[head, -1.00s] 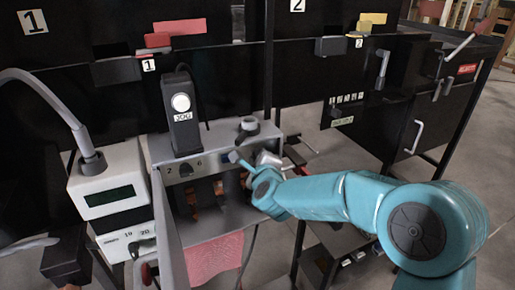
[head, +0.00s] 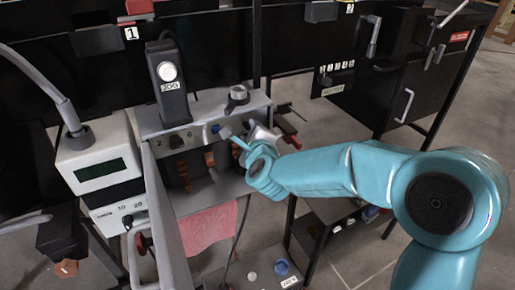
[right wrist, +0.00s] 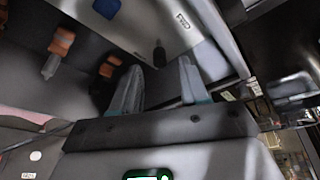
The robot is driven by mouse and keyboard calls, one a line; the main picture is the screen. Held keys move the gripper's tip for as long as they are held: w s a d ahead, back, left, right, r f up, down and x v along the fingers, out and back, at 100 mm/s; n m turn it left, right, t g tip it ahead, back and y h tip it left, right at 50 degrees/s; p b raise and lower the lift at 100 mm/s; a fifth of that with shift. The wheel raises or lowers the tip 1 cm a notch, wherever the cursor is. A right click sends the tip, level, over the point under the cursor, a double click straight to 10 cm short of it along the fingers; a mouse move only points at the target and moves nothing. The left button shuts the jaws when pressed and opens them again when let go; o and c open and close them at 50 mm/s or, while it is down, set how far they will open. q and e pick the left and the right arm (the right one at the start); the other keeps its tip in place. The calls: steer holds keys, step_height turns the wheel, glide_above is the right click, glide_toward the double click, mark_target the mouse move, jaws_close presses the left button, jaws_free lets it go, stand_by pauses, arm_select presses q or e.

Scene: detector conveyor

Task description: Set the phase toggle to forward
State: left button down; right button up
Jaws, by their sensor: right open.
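The phase toggle (right wrist: 160,54) shows in the right wrist view as a small dark lever on the pale grey panel (right wrist: 150,22). The label FWD (right wrist: 182,21) is printed on the panel above and to the right of it. I cannot tell which way the lever is set. My right gripper (right wrist: 160,68) is open, with its two fingers apart and the toggle showing between and just beyond their tips. I cannot tell whether they touch it. In the head view my right gripper (head: 245,137) is at the right end of the console front and hides the toggle. My left gripper is not in view.
A blue cap (right wrist: 106,7) and orange-collared connectors (right wrist: 61,42) are near the toggle. The console carries a dark JOG box (head: 170,85) and a grey knob (head: 238,93) on top. A red cloth (head: 208,232) hangs below. A white meter (head: 98,160) stands left.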

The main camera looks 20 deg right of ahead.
steer(key=v, duration=1.2)
steer(key=shift+s, duration=0.2)
